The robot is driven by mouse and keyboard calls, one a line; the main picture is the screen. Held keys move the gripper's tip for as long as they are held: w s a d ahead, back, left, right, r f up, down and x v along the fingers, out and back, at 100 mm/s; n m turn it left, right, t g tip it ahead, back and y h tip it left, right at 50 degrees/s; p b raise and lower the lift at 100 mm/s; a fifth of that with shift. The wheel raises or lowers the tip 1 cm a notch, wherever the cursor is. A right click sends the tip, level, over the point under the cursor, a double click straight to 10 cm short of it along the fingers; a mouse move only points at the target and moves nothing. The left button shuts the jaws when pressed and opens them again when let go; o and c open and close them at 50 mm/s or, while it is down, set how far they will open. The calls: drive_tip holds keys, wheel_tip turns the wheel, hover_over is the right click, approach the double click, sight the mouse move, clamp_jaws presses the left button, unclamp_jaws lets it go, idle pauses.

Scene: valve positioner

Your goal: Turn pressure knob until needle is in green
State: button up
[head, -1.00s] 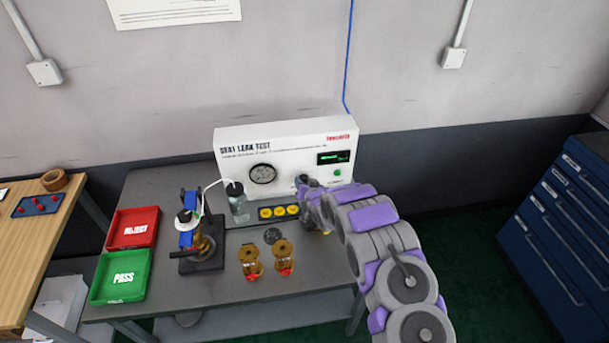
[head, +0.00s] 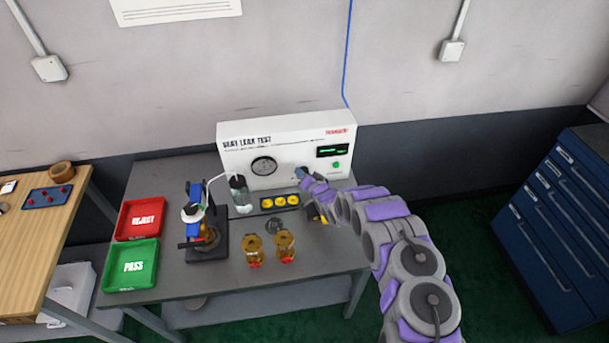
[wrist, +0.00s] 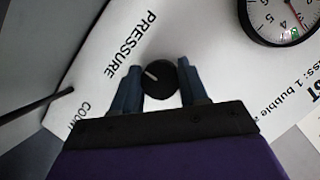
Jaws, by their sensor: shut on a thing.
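The white seat leak test box (head: 290,150) stands at the back of the grey table. Its round gauge (head: 264,166) is on the front panel; it also shows in the wrist view (wrist: 282,18), partly cut off. A green mark shows near the gauge's lower edge, and a thin needle is hard to read. The black pressure knob (wrist: 159,79) with a white pointer line sits beside the word PRESSURE. My gripper (wrist: 158,88) is shut on the knob, one blue finger on each side. In the head view my gripper (head: 303,176) reaches the panel and hides the knob.
Yellow parts sit in a dark tray (head: 263,203) below the box. Two brass valves (head: 253,250) stand on the table in front. A bottle (head: 240,195) and a clamp stand (head: 208,245) are to the left, with red (head: 140,201) and green (head: 115,276) trays beyond.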

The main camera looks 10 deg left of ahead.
drive_tip(key=shift+f, duration=0.2)
drive_tip(key=o, duration=0.9)
drive_tip(key=shift+o, duration=0.8)
drive_tip(key=shift+r, duration=0.1)
drive_tip(key=v, duration=1.7)
drive_tip(key=shift+s+r+p, duration=0.1)
drive_tip(key=shift+p, duration=0.25)
